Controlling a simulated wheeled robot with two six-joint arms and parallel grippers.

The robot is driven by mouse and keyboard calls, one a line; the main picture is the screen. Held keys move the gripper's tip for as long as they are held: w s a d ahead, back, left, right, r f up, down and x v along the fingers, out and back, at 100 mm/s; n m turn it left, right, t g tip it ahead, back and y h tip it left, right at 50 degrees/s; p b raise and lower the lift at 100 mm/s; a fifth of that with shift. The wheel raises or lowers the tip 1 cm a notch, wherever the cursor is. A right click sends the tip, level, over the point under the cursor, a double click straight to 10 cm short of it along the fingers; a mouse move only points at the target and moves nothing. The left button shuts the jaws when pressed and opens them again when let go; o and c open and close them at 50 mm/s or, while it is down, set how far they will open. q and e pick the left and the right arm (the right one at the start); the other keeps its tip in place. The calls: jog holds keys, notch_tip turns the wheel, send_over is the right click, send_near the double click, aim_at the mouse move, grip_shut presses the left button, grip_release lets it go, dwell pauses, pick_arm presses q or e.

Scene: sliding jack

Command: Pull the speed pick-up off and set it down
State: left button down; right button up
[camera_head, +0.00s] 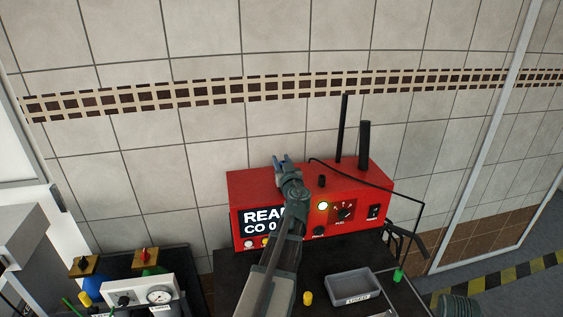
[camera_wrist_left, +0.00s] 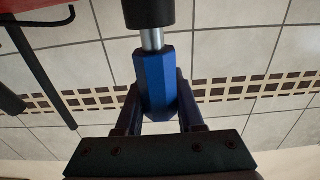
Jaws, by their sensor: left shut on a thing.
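The speed pick-up seems to be the blue hexagonal piece (camera_wrist_left: 155,80) in the left wrist view. It has a bright metal shaft at its upper end, running to a black cylinder (camera_wrist_left: 150,12) cut off by the top edge. My left gripper (camera_wrist_left: 158,112) is shut on the blue piece, a finger on either side. In the head view my left gripper (camera_head: 282,161) is in front of the wall, above the top of the red box (camera_head: 260,183). The held piece is mostly hidden there, with only a little blue showing. My right gripper is not in view.
Two black rods (camera_head: 342,130) stand on the red box, and a black cable (camera_head: 385,188) arches over its right side. A grey labelled tray (camera_head: 353,287), a yellow cap (camera_head: 308,298) and a green piece (camera_head: 398,274) are on the dark top.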

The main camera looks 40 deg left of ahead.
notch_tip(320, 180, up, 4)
jog(key=p, duration=0.4)
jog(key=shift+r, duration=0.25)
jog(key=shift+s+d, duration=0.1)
